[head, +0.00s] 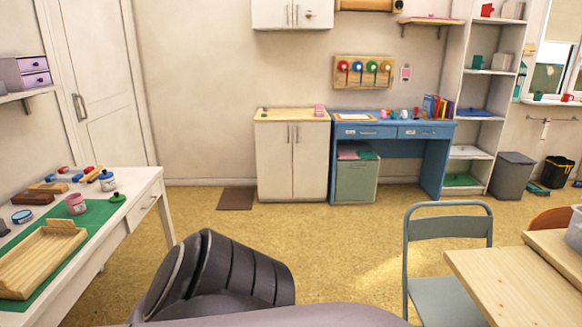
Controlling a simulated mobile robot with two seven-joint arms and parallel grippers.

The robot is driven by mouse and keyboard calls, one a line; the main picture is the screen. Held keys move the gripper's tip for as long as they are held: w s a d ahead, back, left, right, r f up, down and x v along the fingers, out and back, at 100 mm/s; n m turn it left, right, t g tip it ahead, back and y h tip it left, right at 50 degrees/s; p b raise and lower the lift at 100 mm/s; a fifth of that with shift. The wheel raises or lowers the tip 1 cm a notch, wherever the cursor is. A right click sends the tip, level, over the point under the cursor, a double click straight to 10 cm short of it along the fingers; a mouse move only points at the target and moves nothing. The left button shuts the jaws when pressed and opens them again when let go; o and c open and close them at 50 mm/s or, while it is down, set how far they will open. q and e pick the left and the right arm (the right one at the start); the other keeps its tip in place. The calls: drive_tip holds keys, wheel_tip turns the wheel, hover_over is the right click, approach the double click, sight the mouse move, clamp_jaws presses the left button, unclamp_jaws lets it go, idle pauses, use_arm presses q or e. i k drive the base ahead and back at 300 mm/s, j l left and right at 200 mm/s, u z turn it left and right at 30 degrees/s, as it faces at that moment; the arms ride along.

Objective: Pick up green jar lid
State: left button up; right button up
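The green jar lid (117,198) appears to be the small round green piece with a knob on top, at the right edge of the green mat (84,240) on the white table (147,186) at left. It lies apart from the pink jar (76,204) and the white-and-blue jar (108,182). Neither of my grippers is in view. A dark ribbed part and a grey surface at the bottom centre look like my own body.
A wooden tray (42,258) lies on the mat's near part. Brown blocks and several small stamps lie behind the jars. A grey-green chair (449,228) and a light wooden table (512,280) stand at right. The floor (330,235) in the middle is open.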

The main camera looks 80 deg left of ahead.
sight(118, 198)
drive_tip(key=u, duration=3.85)
